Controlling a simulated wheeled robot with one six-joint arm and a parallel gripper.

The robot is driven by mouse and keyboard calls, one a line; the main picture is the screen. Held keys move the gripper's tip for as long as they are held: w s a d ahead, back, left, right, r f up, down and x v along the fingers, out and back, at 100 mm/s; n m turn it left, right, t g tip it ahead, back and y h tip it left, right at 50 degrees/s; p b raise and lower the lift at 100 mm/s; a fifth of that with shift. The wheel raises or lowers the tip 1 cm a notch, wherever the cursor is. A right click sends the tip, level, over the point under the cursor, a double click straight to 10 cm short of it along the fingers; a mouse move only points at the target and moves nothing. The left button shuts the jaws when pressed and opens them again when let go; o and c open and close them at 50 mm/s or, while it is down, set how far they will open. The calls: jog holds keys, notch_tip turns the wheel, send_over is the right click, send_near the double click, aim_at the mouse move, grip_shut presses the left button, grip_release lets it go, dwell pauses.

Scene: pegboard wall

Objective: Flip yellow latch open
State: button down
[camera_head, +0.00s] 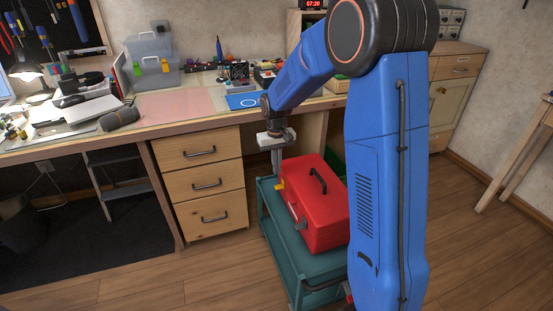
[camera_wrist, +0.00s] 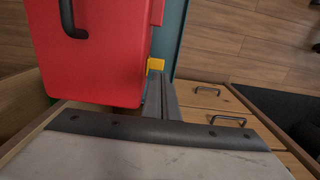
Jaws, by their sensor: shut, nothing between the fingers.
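A red toolbox (camera_head: 325,190) with a black handle sits on a teal cart. Its small yellow latch (camera_head: 280,184) is at the left end of its front side. The latch also shows in the wrist view (camera_wrist: 156,64), just beyond my fingertips. My gripper (camera_head: 277,176) points down beside the left end of the toolbox, close to the yellow latch. In the wrist view my gripper (camera_wrist: 160,76) has its fingers together with nothing between them. I cannot tell whether the fingertips touch the latch.
The teal cart (camera_head: 272,222) stands on the wooden floor, right of a wooden drawer unit (camera_head: 203,180). The workbench (camera_head: 130,137) edge runs behind my gripper. A clear box (camera_head: 152,62) with coloured latches stands on the bench. The floor in front of the drawers is clear.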

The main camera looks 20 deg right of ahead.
aim_at(276, 187)
notch_tip(276, 187, down, 7)
jog(key=shift+f, duration=0.1)
dwell(0.3)
jog(key=shift+a+f+h, duration=0.1)
jog(key=shift+a+h, duration=0.15)
jog(key=shift+h, duration=0.45)
jog(key=h, duration=0.2)
jog(key=a+f+h, duration=0.1)
jog(key=h, duration=0.1)
jog(key=f+h, duration=0.1)
jog(key=h, duration=0.1)
jog(key=shift+a+f+h, duration=0.2)
jog(key=shift+a+h, duration=0.1)
jog(key=shift+f+h, duration=0.15)
jog(key=shift+h, duration=0.25)
jog(key=shift+d, duration=0.1)
jog(key=shift+r, duration=0.2)
